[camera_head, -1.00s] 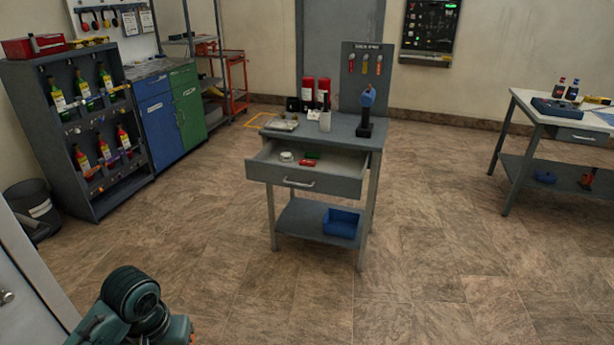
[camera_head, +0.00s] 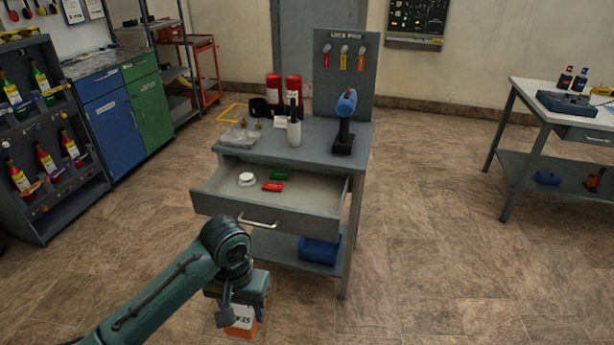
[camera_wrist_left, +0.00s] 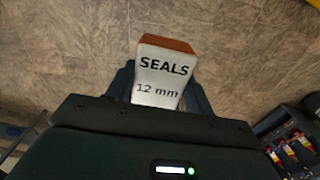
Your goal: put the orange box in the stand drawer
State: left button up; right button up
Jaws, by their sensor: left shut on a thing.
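The orange box (camera_head: 241,320) has a white label and hangs below my left gripper (camera_head: 238,310), in front of the stand. In the left wrist view the box (camera_wrist_left: 163,75) reads "SEALS 12 mm" and sits between the fingers of my left gripper (camera_wrist_left: 160,90), which is shut on it. The stand drawer (camera_head: 275,208) is pulled open. It holds a white round item (camera_head: 247,179), a red item (camera_head: 273,187) and a green item (camera_head: 279,175). The box is in front of the drawer and lower than it. My right gripper is not in view.
The stand top (camera_head: 310,150) bears a clear tray, a white bottle and a blue-headed tool (camera_head: 345,120). A blue bin (camera_head: 319,250) is on its lower shelf. A bottle rack (camera_head: 40,140) stands left, a white-topped table (camera_head: 560,115) right. The drawer's front right is free.

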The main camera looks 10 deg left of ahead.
aim_at(321, 203)
jog(key=i, duration=0.75)
jog(key=i+j+z, duration=0.1)
jog(key=i, duration=0.6)
